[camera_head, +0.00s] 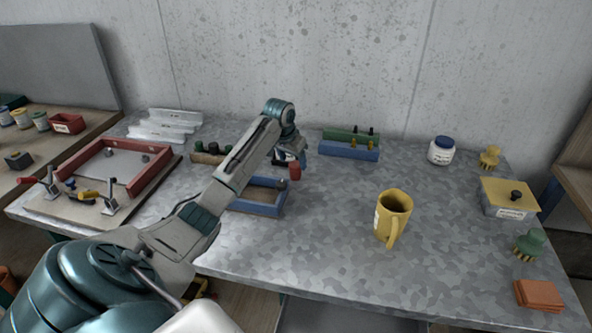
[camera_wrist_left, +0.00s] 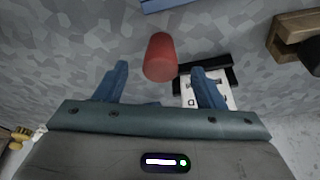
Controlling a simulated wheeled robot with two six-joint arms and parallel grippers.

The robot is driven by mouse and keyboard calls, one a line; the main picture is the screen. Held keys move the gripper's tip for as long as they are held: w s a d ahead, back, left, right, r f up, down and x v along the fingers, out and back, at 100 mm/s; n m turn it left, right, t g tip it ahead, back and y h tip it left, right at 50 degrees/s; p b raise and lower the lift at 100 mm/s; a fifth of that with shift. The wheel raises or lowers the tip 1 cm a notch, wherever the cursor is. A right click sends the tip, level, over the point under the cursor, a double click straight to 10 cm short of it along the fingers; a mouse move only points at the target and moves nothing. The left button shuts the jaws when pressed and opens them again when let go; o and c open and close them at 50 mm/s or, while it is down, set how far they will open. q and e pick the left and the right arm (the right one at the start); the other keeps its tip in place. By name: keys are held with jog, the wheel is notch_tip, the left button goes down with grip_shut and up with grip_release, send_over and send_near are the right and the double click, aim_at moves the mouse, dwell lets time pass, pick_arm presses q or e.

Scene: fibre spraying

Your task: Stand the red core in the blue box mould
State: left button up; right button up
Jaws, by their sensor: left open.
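The red core (camera_head: 295,173) is a small cylinder just below my left gripper (camera_head: 290,159) in the head view. In the left wrist view the red core (camera_wrist_left: 160,57) shows between and slightly beyond the two blue fingers of my left gripper (camera_wrist_left: 160,70). The fingers are apart, with a gap on each side of the core. The blue box mould (camera_head: 256,209) is a low open frame on the table, nearer than the core and partly hidden by my left arm. A blue edge (camera_wrist_left: 165,4) shows at the top of the wrist view. My right gripper is out of view.
A black holder with a white label (camera_wrist_left: 205,90) lies close beside the core, partly behind one finger. A green and blue block mould (camera_head: 348,151) stands behind right. A yellow mug (camera_head: 392,216) is to the right. A red frame (camera_head: 147,191) lies left. Table between mould and mug is clear.

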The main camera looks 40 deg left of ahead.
aim_at(295, 164)
pick_arm(q)
jog(key=shift+f, duration=0.3)
jog(key=p+x, duration=0.1)
jog(key=x, duration=0.1)
jog(key=p+x, duration=0.1)
jog(key=x, duration=0.2)
jog(key=shift+w+r, duration=0.15)
jog(key=shift+w, duration=0.25)
jog(key=shift+a+f, duration=0.1)
jog(key=shift+f, duration=0.2)
jog(key=c, duration=1.1)
jog(key=shift+c, duration=0.2)
jog(key=shift+r, duration=0.1)
